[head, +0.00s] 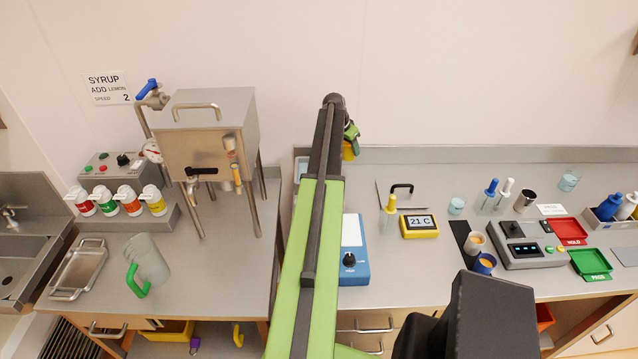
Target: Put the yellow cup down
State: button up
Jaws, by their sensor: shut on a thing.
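My gripper (351,133) is at the far end of my green and black arm, near the back wall of the bench. It is shut on the yellow cup (349,152), which shows only as a small yellow patch just below the fingers. My arm hides the rest of the cup. I cannot tell whether the cup touches anything beneath it.
A blue device with a dial (353,258) and a yellow thermometer (419,226) stand right of my arm. A pale blue container (301,168) is partly hidden behind my arm. A steel hopper (207,140) stands on the left, with a clear green-handled jug (147,262) in front.

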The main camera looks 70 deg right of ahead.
jog(key=w+a+f+b, duration=0.1)
jog(key=w+f+b, duration=0.1)
jog(key=w, duration=0.1)
jog(key=w+a+f+b, duration=0.2)
jog(key=w, duration=0.1)
jog(key=w+a+f+b, duration=0.2)
jog(key=w+f+b, duration=0.1)
jog(key=shift+a, duration=0.2)
jog(key=shift+w+a, duration=0.25)
jog(key=shift+w, duration=0.2)
notch_tip(320, 180, down, 4)
jog(key=b, duration=0.4)
jog(key=shift+f, duration=0.2)
jog(key=shift+r, duration=0.2)
jog(key=shift+f, duration=0.1)
jog(key=o, duration=1.4)
